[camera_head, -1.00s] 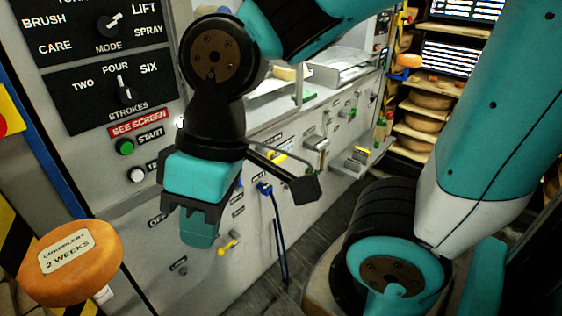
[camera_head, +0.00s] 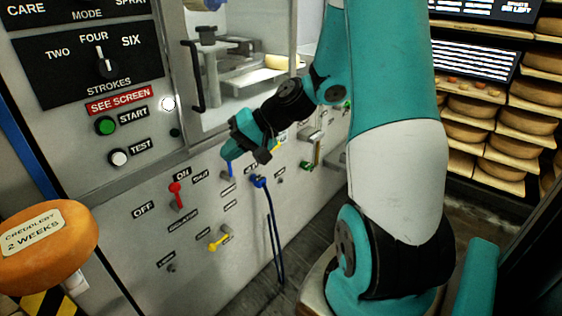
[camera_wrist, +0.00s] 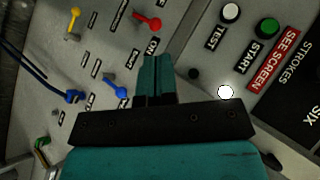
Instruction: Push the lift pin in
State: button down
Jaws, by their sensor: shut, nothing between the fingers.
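My gripper (camera_head: 230,152) is shut and empty in front of the grey machine panel (camera_head: 140,215), close to a blue lever (camera_head: 228,174). In the wrist view the shut teal fingers (camera_wrist: 157,68) point at the panel between the red lever (camera_wrist: 148,22) and the blue lever (camera_wrist: 117,88). I cannot tell whether they touch it. A green-ended fitting (camera_head: 306,165) sticks out farther right on the panel and shows at the lower left in the wrist view (camera_wrist: 42,142). The small labels are unreadable, so I cannot tell which part is the lift pin.
A yellow lever (camera_head: 219,241) and a blue plug (camera_head: 260,182) with a hanging hose are lower on the panel. START (camera_head: 105,126) and TEST (camera_head: 119,158) buttons are at left. An orange cheese wheel (camera_head: 48,250) stands at lower left. Cheese shelves (camera_head: 470,125) are at right.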

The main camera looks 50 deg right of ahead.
jog(key=s+d+f+m+t+h+b, duration=0.2)
jog(key=s+d+f+m+t+h, duration=0.3)
jog(key=d, duration=0.7)
jog(key=s+d+f+m+t+h+b, duration=0.15)
jog(key=d+f+m, duration=0.5)
jog(key=d, duration=0.65)
jog(key=r+p+x, duration=0.1)
jog(key=p+x, duration=0.1)
jog(key=x, duration=1)
jog(key=shift+w+r, duration=0.3)
jog(key=shift+w, duration=0.35)
jog(key=shift+h, duration=0.25)
jog(key=w, duration=0.6)
jog(key=shift+w, duration=0.35)
jog(key=shift+a, duration=0.1)
